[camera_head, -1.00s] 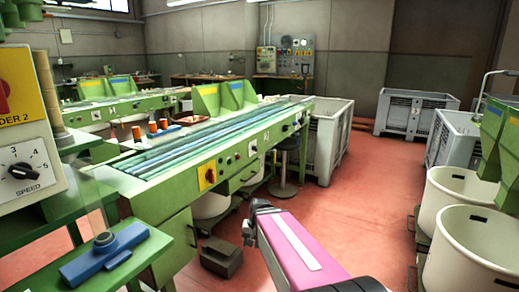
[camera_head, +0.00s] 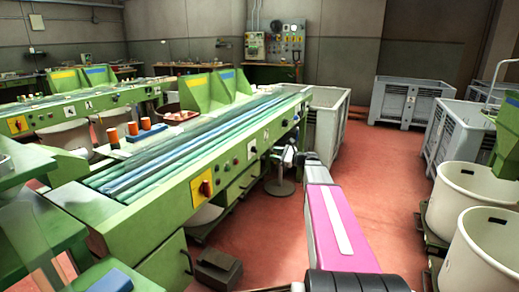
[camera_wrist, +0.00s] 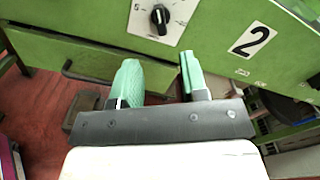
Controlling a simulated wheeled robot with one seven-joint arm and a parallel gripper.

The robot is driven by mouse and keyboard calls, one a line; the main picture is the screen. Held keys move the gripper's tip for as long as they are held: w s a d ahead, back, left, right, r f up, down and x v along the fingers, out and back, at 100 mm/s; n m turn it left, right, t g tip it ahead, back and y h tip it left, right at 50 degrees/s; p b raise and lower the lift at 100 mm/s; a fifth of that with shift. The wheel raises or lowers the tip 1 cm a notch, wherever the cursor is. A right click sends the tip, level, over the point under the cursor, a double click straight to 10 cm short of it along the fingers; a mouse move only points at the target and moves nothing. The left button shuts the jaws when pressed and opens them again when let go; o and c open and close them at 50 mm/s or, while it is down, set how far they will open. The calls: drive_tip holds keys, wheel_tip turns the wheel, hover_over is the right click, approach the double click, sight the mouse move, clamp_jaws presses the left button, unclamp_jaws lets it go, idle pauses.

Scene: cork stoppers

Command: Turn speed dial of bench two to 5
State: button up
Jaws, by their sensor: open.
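Bench two is the long green bench (camera_head: 180,215) in the head view, with a row of controls along its front. In the wrist view its front (camera_wrist: 70,20) fills the upper part, with a large black "2" label (camera_wrist: 252,40). A black speed dial (camera_wrist: 160,15) sits on a white scale plate (camera_wrist: 177,30) at the top edge. A "5" shows left of the dial; the rest of the scale is cut off, and the setting is unclear. My gripper (camera_wrist: 162,72) is open and empty, its two green fingers below the dial and apart from it.
A yellow plate with a red switch (camera_head: 201,188) is on the bench front, left of my arm. A stool (camera_head: 280,187) stands under the bench near my gripper. Grey crates (camera_head: 408,103) and cream tubs (camera_head: 470,200) stand right. Red floor (camera_head: 375,190) between is clear.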

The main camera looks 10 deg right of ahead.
sight(256, 150)
drive_tip(key=x, duration=1)
drive_tip(key=shift+w+a, duration=0.2)
drive_tip(key=shift+a, duration=0.05)
drive_tip(key=c, duration=0.6)
